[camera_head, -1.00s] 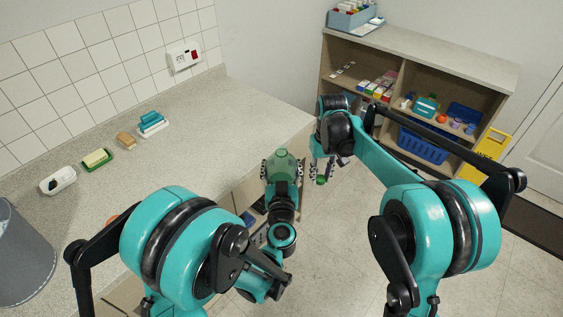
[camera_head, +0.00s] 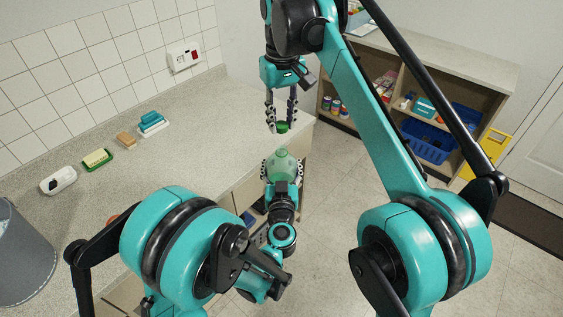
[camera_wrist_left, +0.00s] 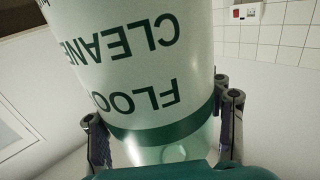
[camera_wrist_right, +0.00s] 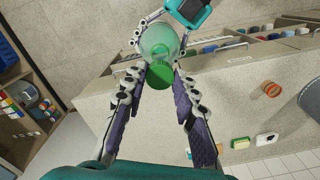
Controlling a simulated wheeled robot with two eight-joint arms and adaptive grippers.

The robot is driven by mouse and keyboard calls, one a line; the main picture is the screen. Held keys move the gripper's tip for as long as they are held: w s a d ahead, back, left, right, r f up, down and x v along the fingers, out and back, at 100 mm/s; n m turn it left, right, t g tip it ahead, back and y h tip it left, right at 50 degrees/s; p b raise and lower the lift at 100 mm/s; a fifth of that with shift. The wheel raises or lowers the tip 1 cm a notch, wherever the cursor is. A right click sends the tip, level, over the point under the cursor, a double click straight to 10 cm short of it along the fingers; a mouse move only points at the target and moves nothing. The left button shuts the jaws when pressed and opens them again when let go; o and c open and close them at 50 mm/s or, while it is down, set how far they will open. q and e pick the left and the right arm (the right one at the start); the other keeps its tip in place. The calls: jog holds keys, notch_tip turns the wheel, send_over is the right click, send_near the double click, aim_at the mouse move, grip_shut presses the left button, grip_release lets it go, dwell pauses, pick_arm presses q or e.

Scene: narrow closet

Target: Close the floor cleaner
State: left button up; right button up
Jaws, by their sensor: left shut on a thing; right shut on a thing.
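The floor cleaner (camera_head: 283,166) is a translucent green bottle held upright in front of the counter's edge. In the left wrist view its pale label (camera_wrist_left: 130,60) reads "FLOOR CLEANER" upside down. My left gripper (camera_head: 283,176) is shut around the bottle's body. My right gripper (camera_head: 282,125) points down above the bottle, shut on a green cap (camera_head: 283,127). In the right wrist view the cap (camera_wrist_right: 159,74) sits between the fingertips, with the bottle (camera_wrist_right: 158,42) beyond it. In the head view a gap shows between cap and bottle top. The bottle's mouth is hidden in the right wrist view.
A shelf unit (camera_head: 450,62) with a blue basket (camera_head: 428,140) stands at right. The floor between is clear.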

aim_at(281, 165)
dwell(0.3)
jog(key=shift+f, duration=2)
jog(key=shift+s, duration=0.1)
jog(key=shift+f, duration=0.1)
jog(key=shift+f, duration=0.75)
jog(key=shift+f, duration=0.55)
